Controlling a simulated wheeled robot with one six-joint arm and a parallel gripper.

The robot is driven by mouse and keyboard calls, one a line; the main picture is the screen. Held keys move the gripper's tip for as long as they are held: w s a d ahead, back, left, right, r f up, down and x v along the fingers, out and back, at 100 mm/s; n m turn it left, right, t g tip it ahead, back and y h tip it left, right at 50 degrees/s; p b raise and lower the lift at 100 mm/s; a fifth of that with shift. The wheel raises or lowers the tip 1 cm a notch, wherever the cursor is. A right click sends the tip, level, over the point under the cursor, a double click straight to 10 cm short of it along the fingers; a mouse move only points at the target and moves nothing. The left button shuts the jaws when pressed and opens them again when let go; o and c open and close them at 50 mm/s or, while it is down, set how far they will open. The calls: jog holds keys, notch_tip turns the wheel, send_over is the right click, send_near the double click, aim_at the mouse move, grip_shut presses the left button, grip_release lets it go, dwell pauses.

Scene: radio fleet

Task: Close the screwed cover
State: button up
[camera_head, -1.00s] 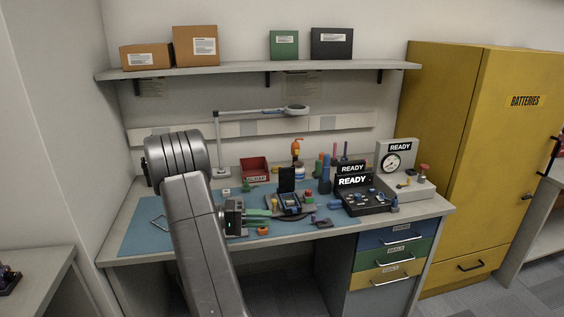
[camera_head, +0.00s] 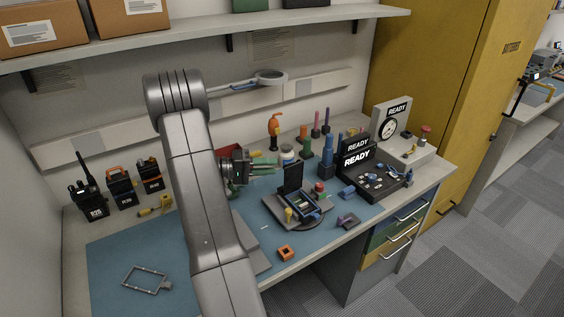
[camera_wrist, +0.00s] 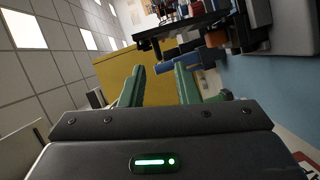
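A black stand (camera_head: 297,210) on the blue mat holds an open device with blue and pale parts inside. A dark flat panel (camera_head: 293,177) stands upright at its back edge; it looks like the cover, swung open. Its screws are too small to make out. In the wrist view my gripper (camera_wrist: 160,72) is open, with nothing between the fingertips. The dark stand edge with a blue handle-like part (camera_wrist: 180,63) shows beyond the fingers.
A row of black radios (camera_head: 90,200) stands at the back left. A grey wire frame (camera_head: 146,279) and an orange square piece (camera_head: 285,253) lie on the blue mat (camera_head: 110,265). A READY console (camera_head: 372,180) and upright coloured tools (camera_head: 327,160) stand right of the stand.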

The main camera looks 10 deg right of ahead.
aim_at(290, 175)
jog(key=d, duration=0.2)
jog(key=d+p, duration=0.1)
jog(key=d, duration=0.2)
jog(key=shift+f, duration=0.2)
jog(key=shift+a, duration=0.1)
grip_shut()
